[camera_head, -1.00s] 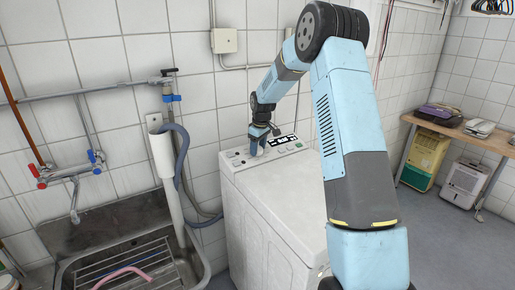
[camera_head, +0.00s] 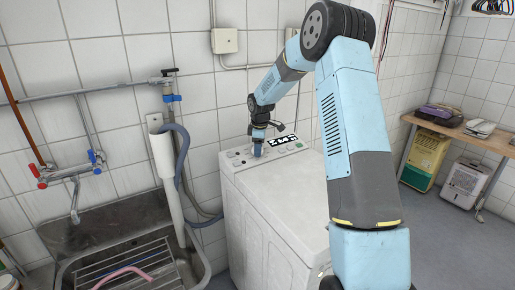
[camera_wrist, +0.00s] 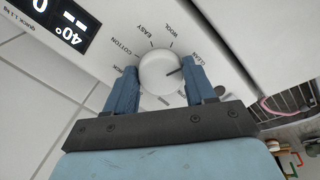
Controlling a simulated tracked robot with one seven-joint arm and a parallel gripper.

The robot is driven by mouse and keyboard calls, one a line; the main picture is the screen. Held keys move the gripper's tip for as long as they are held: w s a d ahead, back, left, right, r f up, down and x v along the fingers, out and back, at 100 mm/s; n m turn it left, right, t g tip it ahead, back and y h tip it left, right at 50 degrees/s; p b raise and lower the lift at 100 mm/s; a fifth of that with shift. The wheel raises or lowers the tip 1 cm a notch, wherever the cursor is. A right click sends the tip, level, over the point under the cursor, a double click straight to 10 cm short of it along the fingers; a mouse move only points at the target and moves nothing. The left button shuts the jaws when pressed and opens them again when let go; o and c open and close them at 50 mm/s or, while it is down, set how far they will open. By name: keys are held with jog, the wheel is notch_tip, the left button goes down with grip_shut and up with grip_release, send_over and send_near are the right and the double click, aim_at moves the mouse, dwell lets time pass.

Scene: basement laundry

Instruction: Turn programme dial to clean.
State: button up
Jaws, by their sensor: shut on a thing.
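The programme dial (camera_wrist: 160,73) is a round white knob on the washing machine's light top panel, seen in the wrist view. Labels such as COTTON, EASY, WOOL and CLEAN are printed around it. Its dark pointer line points to the right and slightly up in the picture, toward the CLEAN label (camera_wrist: 196,54). My gripper (camera_wrist: 160,80) is shut on the dial, with one blue finger on each side of it. In the head view my gripper (camera_head: 258,151) points down onto the panel of the washing machine (camera_head: 275,195), and the dial is hidden there.
A dark display (camera_wrist: 55,22) reading 40° lies beside the dial. A sink (camera_head: 130,262) with a rack stands left of the machine, with a grey hose (camera_head: 184,160) between them. The tiled wall is close behind. A wooden bench (camera_head: 470,137) stands at the right.

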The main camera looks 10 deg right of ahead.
jog(key=shift+s+f, duration=0.2)
jog(key=shift+f, duration=0.05)
jog(key=o, duration=0.7)
jog(key=shift+o, duration=1.4)
jog(key=shift+r, duration=0.1)
jog(key=shift+o, duration=0.2)
jog(key=shift+w, duration=0.1)
jog(key=shift+r, duration=0.1)
notch_tip(320, 180, up, 13)
jog(key=s, duration=0.2)
jog(key=shift+s+r, duration=0.2)
